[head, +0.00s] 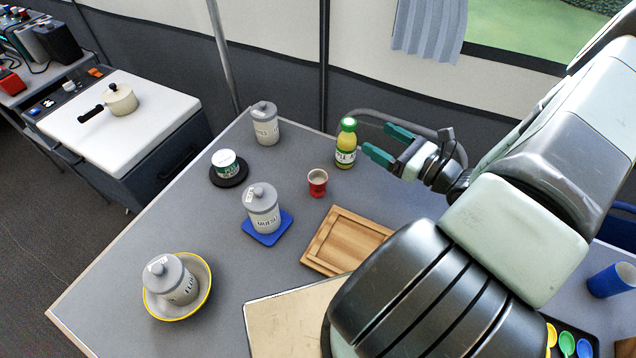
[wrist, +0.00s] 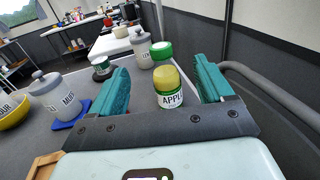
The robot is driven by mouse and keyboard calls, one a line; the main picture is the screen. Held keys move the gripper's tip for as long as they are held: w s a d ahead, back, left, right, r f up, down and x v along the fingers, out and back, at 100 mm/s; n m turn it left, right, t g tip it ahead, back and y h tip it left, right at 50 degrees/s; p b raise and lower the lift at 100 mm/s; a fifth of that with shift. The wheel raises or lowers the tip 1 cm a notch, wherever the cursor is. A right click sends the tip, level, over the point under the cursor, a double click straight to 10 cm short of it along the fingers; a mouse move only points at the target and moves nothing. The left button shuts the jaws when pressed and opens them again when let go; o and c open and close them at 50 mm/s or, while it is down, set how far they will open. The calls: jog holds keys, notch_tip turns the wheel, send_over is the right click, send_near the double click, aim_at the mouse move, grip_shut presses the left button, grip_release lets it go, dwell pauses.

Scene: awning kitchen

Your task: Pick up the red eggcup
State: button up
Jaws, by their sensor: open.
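The red eggcup (head: 317,182) stands upright on the grey table in the head view, in front of the juice bottle and behind the wooden board. I cannot make it out in the wrist view. My gripper (head: 384,143) is open and empty, with green fingers, to the right of and above the eggcup. In the wrist view the open fingers (wrist: 160,88) frame a yellow bottle with a green cap (wrist: 168,83), which stands beyond them. The bottle also shows in the head view (head: 346,146), left of my fingertips.
A wooden board (head: 318,262) lies just in front of the eggcup. Lidded grey jars stand on a blue mat (head: 268,238), in a yellow-rimmed bowl (head: 206,300) and at the back (head: 265,124). A small tub (head: 226,163) sits on a black disc.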

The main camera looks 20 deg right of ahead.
jog(key=shift+a, duration=0.1)
jog(key=g+h, duration=0.2)
jog(key=g, duration=0.2)
send_near(312, 176)
jog(key=x, duration=0.3)
jog(key=shift+w+f, duration=0.25)
jog(key=shift+f, duration=0.1)
jog(key=shift+a+r+x, duration=0.1)
jog(key=shift+r+x, duration=0.05)
jog(key=shift+x, duration=1.35)
jog(key=shift+a+r+x, duration=0.1)
jog(key=shift+x, duration=1.4)
jog(key=shift+c, duration=0.3)
jog(key=c, duration=1)
